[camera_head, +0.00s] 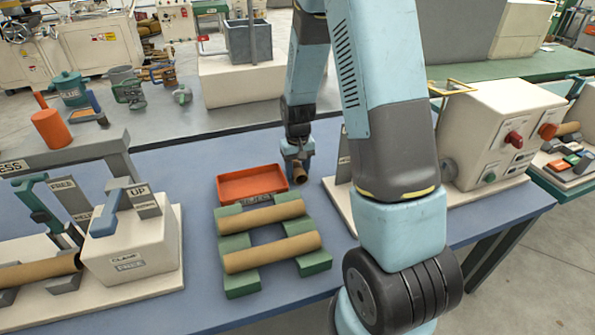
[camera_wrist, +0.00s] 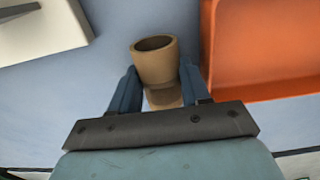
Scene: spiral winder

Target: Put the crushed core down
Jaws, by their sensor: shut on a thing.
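My gripper (camera_head: 297,165) is shut on a brown cardboard core (camera_wrist: 155,62), and its open round end shows between the two blue fingers in the wrist view. The core (camera_head: 301,173) also shows under the gripper in the head view. It is held just right of the orange tray (camera_head: 252,184), outside its rim. The empty tray also shows at the right of the wrist view (camera_wrist: 265,50). Whether the core touches the bench I cannot tell.
Two brown tubes (camera_head: 262,217) (camera_head: 272,252) lie across a green rack (camera_head: 238,287) in front of the tray. A cream clamp box (camera_head: 130,240) stands at left, and a cream control box (camera_head: 493,130) at right. Blue bench surface is free left of the tray.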

